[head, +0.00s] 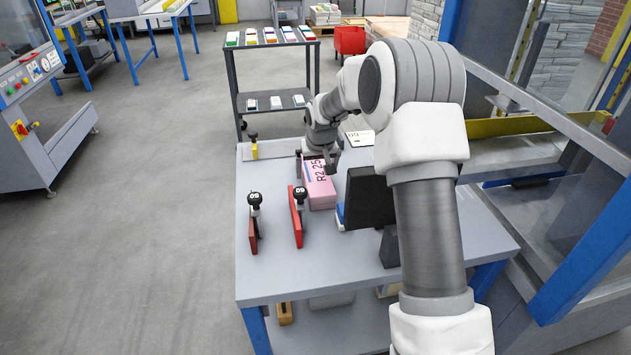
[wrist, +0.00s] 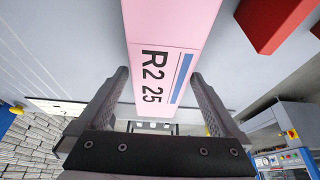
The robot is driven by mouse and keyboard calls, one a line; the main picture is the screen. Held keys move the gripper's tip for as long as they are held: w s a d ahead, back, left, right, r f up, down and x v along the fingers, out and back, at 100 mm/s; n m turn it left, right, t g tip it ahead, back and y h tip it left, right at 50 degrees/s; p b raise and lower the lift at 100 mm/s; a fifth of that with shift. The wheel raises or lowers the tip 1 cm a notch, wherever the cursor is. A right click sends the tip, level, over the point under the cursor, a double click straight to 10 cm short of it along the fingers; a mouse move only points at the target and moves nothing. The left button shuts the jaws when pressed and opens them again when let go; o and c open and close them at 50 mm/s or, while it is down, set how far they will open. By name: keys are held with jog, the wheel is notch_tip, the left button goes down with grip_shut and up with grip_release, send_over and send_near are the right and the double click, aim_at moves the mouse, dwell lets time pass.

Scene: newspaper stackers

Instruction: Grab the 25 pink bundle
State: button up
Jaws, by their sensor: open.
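The pink bundle (head: 319,190) lies on the grey table and is marked "R2 25" with a blue stripe. In the wrist view the pink bundle (wrist: 172,40) reaches down from the top edge, and its near end lies between the finger tips in the picture. My gripper (wrist: 162,85) is open, with one finger on each side of the bundle's end and gaps visible on both sides. In the head view my gripper (head: 319,160) is at the far end of the bundle, partly hidden by my own arm.
The table (head: 275,270) also holds two red upright plates with black knobs (head: 254,222) (head: 298,215) left of the bundle. A black screen-like object (head: 367,197) stands close on its right. A dark cart (head: 275,80) with several small stacks is behind. The table's front left is clear.

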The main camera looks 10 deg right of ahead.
jog(key=shift+x, duration=0.8)
jog(key=shift+r, duration=0.1)
jog(key=shift+c, duration=0.3)
grip_shut()
jog(key=shift+r, duration=0.1)
